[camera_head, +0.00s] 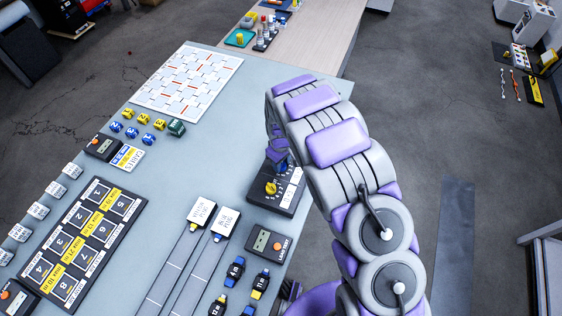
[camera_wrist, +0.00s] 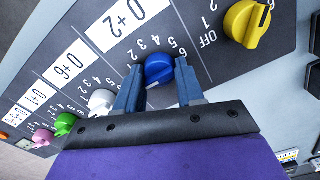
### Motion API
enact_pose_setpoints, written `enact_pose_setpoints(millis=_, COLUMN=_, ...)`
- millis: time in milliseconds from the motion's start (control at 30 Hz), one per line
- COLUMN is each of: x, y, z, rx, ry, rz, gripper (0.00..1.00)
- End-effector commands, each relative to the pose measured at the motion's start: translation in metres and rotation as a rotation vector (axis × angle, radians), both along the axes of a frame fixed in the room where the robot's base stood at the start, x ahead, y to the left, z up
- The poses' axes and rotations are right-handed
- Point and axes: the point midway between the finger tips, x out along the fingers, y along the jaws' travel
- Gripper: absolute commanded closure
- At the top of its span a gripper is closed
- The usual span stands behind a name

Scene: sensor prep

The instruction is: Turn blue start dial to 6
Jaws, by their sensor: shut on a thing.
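The blue start dial (camera_wrist: 158,69) sits on a dark panel (camera_wrist: 208,62) in the wrist view, with small white numbers around it. My gripper (camera_wrist: 158,76) has one blue-grey finger on each side of the dial and is shut on it. Which number the dial points at is hard to tell.
A yellow dial (camera_wrist: 248,22) marked OFF is close beside the blue one. White (camera_wrist: 101,102), green (camera_wrist: 65,123) and pink (camera_wrist: 43,137) dials line the other side. A timer (camera_head: 268,242), watches and a numbered black board (camera_head: 134,197) share the table (camera_head: 160,205).

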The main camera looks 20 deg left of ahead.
Motion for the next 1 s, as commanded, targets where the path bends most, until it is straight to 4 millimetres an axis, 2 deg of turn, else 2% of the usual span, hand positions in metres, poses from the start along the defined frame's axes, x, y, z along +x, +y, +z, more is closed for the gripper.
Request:
enact_pose_setpoints(millis=100, x=0.0006, y=-0.0002, z=0.0002, rx=0.0, ry=-0.001, rz=0.0, gripper=0.93)
enact_pose_setpoints(millis=467, x=0.0007, y=-0.0005, z=0.0008, rx=0.001, ry=-0.001, rz=-0.078, gripper=0.93)
enact_pose_setpoints(millis=1000, x=0.0007, y=0.0, z=0.0009, rx=0.0, ry=-0.002, rz=-0.536, gripper=0.93)
